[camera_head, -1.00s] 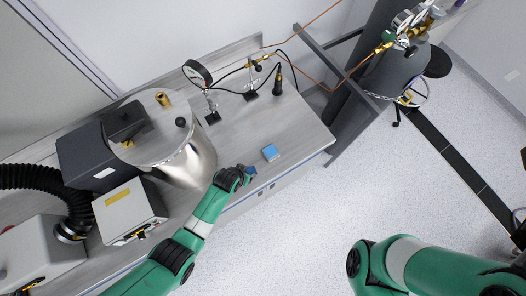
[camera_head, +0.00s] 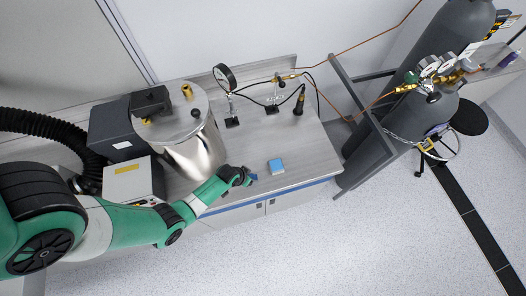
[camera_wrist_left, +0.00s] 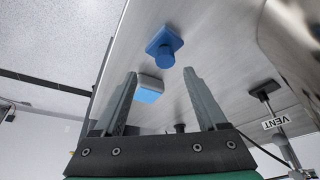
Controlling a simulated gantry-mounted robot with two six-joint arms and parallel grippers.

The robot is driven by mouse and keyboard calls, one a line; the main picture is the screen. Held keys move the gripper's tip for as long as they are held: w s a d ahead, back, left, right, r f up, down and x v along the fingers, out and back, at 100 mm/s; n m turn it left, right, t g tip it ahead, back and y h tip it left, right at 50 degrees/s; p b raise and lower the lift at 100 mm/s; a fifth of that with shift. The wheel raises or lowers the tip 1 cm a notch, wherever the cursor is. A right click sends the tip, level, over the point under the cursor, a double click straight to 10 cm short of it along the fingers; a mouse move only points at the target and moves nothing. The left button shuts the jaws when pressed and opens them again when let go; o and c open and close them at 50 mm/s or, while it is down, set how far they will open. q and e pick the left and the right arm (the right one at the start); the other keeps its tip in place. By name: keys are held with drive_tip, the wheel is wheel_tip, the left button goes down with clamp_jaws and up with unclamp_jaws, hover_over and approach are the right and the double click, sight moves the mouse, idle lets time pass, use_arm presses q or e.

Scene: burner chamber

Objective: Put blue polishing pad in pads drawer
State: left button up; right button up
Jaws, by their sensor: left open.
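A small blue block (camera_head: 276,166), with a paler face, lies on the bench top near its front edge. It also shows in the left wrist view as a blue and whitish block (camera_wrist_left: 149,88), between the fingers in the picture. A blue square with a round blue knob (camera_wrist_left: 168,45) lies beyond the fingertips there; a bit of blue (camera_head: 254,177) shows by the gripper in the head view. I cannot tell which one is the polishing pad. My left gripper (camera_head: 248,178) is open and empty over the bench's front edge; its fingers (camera_wrist_left: 160,73) touch neither. No open drawer shows.
Cabinet fronts (camera_head: 270,205) run under the bench's front edge. A steel pot (camera_head: 193,140) stands left of my gripper. A gauge (camera_head: 224,78) and a black-handled tool (camera_head: 299,104) stand behind the block. Gas cylinders (camera_head: 420,118) stand at the right.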

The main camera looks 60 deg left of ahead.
use_arm(q)
drive_tip(key=shift+a+f+b, duration=0.1)
drive_tip(key=shift+f+b, duration=0.3)
drive_tip(key=shift+f, duration=0.15)
drive_tip(key=f+b, duration=0.1)
drive_tip(key=a+f+b, duration=0.1)
drive_tip(key=f+b, duration=0.2)
drive_tip(key=shift+w+a, duration=0.15)
drive_tip(key=shift+w, duration=0.15)
drive_tip(key=shift+w+f, duration=0.2)
drive_tip(key=shift+w, duration=0.05)
drive_tip(key=shift+w+r, duration=0.1)
drive_tip(key=shift+r, duration=0.05)
clamp_jaws()
